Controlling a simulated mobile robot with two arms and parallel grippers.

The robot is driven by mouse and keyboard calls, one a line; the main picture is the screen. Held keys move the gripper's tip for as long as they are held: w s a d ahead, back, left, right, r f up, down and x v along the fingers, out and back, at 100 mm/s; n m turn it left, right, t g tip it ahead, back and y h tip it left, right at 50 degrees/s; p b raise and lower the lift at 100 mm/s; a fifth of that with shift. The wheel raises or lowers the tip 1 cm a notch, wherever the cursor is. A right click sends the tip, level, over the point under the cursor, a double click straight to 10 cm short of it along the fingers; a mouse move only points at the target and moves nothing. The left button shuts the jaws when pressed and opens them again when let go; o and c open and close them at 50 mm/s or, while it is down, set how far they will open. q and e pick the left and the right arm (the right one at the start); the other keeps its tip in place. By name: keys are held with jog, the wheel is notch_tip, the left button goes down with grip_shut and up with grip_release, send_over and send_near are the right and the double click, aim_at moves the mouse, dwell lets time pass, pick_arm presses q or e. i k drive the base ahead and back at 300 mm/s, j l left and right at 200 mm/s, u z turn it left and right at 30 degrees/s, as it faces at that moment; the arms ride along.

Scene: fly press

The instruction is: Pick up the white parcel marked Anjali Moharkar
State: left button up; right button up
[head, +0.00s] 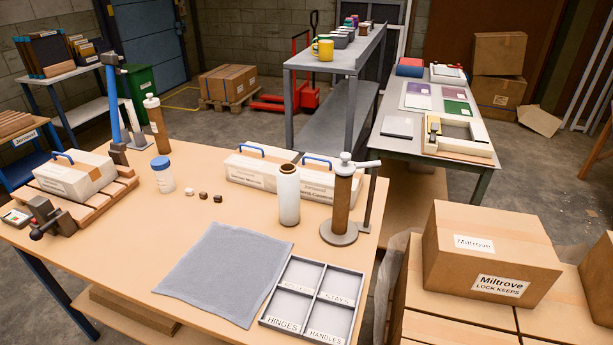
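Three white parcels with blue handles are on the wooden workbench (130,235). One parcel (70,180) rests on a slatted wooden stand at the left, with a tan band around it. A second parcel (245,170) lies at the bench's back edge. A third parcel (316,188) lies to its right, partly hidden behind a white bottle and a brown cylinder. Each has printing on its front, too small for me to tell surely which one reads Anjali Moharkar. Neither of my grippers is in view.
A white bottle (288,195) and a brown cylinder on a round base (341,205) stand before the third parcel. A blue-lidded jar (162,175), grey cloth (222,272) and divided tray (354,318) are also on the bench. Miltrove cartons (490,255) stand right.

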aim_at(75, 175)
jog(key=u, duration=1.45)
jog(key=i+j+z, duration=0.1)
jog(key=z, duration=0.4)
jog(key=i+j+z, duration=0.2)
jog(key=j, duration=0.15)
jog(key=i+j+z, duration=0.15)
jog(key=j, duration=0.15)
jog(key=i+j+z, duration=0.2)
jog(key=j, duration=0.2)
jog(key=j+z, duration=0.2)
jog(key=j, duration=0.15)
jog(key=i, duration=0.05)
